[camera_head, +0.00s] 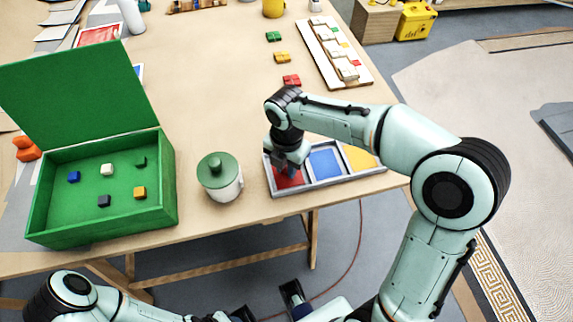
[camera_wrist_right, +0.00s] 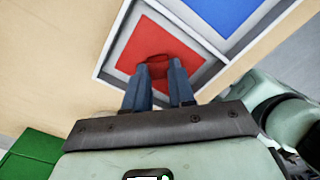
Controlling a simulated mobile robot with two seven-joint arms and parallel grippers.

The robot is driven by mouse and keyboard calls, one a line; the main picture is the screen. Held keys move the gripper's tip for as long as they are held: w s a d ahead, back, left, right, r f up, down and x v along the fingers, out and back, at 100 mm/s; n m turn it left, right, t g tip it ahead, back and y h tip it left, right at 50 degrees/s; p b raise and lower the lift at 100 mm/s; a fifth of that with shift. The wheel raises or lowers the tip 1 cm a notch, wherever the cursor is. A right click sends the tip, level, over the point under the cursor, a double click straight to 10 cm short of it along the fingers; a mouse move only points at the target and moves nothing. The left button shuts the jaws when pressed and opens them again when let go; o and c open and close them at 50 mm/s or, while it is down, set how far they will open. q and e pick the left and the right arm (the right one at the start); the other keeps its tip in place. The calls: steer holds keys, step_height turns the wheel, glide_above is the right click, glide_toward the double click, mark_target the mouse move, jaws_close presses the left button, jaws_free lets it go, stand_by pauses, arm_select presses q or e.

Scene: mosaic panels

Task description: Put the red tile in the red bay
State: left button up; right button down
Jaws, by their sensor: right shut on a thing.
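The tray (camera_head: 325,180) has a red bay (camera_head: 284,184), a blue bay and a yellow bay in a row at the table's near edge. My right gripper (camera_head: 289,166) points down over the red bay. In the right wrist view the gripper (camera_wrist_right: 160,84) is shut on the small red tile (camera_wrist_right: 158,68). Behind the tile lies the red bay's floor (camera_wrist_right: 150,40). I cannot tell whether the tile touches that floor. My left arm shows at the bottom left, and its gripper (camera_head: 243,314) is cut by the bottom edge, its jaws unclear.
A green-lidded jar (camera_head: 220,178) stands just left of the tray. An open green box (camera_head: 105,190) with several small cubes is further left. Green, yellow and red tile pieces (camera_head: 282,57) lie beyond, beside a white mosaic panel (camera_head: 334,52). The table's middle is clear.

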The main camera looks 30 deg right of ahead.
mark_target(286, 170)
steer(key=shift+f, duration=0.2)
steer(key=c, duration=0.9)
jaws_free()
steer(key=shift+c, duration=0.2)
steer(key=shift+r, duration=0.15)
step_height(286, 170, up, 12)
steer(key=p, duration=0.2)
